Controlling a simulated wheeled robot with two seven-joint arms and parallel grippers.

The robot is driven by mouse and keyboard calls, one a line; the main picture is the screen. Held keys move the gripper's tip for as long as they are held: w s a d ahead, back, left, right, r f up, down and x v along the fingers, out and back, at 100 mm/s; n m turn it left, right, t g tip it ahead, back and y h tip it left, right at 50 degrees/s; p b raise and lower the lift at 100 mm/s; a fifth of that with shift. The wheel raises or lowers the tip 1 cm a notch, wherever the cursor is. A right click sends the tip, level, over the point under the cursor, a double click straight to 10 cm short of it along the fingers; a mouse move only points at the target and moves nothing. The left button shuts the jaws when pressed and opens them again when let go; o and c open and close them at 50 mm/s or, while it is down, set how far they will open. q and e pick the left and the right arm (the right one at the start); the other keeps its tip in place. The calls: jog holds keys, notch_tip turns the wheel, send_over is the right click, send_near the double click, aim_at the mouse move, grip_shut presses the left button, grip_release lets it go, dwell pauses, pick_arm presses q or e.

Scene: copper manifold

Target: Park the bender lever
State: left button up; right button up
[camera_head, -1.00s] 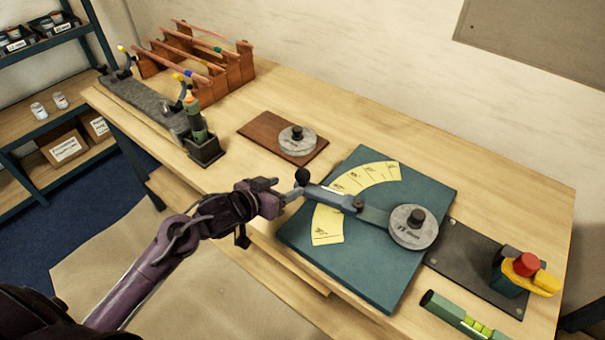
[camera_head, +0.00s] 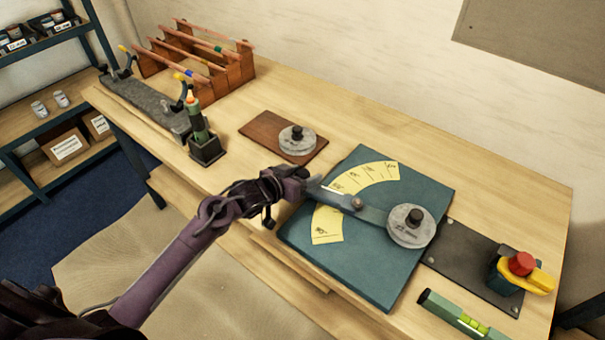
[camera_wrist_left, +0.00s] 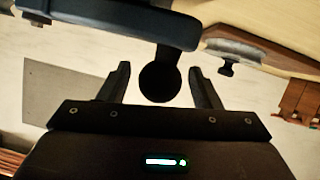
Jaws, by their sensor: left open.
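The bender lever (camera_head: 336,197) is a blue-grey bar running from the round grey die (camera_head: 410,228) to the left, across the yellow angle scale (camera_head: 367,178) on the teal bender plate (camera_head: 350,265). My left gripper (camera_head: 298,180) is at the lever's free end and hides the knob in the head view. In the left wrist view the black ball knob (camera_wrist_left: 160,83) sits between the two open fingers (camera_wrist_left: 160,72), with gaps on both sides. The lever bar (camera_wrist_left: 120,20) crosses above it there. My right gripper is not in view.
A brown board with a second grey die (camera_head: 297,141) lies behind the bender. A red stop button (camera_head: 521,263) and green level (camera_head: 452,312) are at the right.

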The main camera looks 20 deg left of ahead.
pick_arm(q)
grip_shut()
jog(key=shift+w, duration=0.1)
